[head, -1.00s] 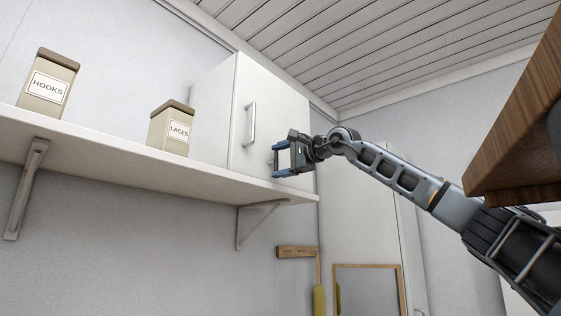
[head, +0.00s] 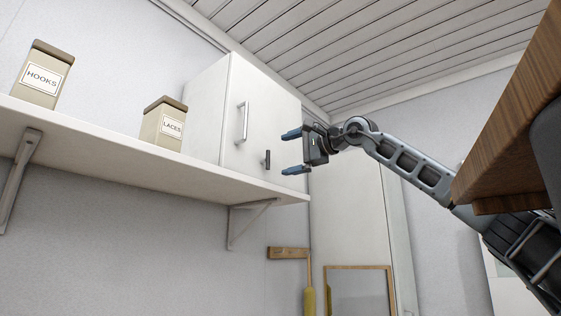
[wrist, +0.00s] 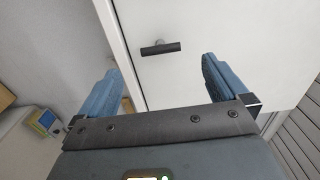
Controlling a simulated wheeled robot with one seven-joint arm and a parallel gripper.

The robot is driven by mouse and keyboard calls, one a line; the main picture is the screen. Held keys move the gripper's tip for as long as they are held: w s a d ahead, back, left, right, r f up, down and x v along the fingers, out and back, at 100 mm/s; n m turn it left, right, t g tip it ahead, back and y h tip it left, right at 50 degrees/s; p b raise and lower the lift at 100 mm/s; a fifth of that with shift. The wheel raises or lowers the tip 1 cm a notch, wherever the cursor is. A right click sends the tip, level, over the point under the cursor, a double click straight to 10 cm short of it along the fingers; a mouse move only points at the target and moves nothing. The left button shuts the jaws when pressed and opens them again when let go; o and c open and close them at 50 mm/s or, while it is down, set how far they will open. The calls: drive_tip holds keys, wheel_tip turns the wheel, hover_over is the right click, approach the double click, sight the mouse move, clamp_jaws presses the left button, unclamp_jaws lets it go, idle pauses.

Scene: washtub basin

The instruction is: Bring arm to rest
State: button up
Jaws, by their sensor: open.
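My gripper (head: 292,152) is raised at the right of the white wall cabinet in the head view. Its two blue fingers are spread apart with nothing between them. In the wrist view the gripper (wrist: 158,88) is also open and empty, facing the white cabinet door. A small dark handle (head: 267,159) on the cabinet's lower door area stands free of the fingers; it also shows in the wrist view (wrist: 160,47) beyond the fingertips. My arm reaches in from the lower right.
The white cabinet (head: 205,110) sits on a white shelf (head: 90,140). Canisters marked HOOKS (head: 42,77) and LACES (head: 172,126) stand on the shelf. A framed mirror (head: 360,295) is below.

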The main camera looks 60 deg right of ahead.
drive_tip(key=shift+s+a, duration=0.1)
drive_tip(key=shift+s, duration=0.3)
drive_tip(key=shift+f, duration=0.1)
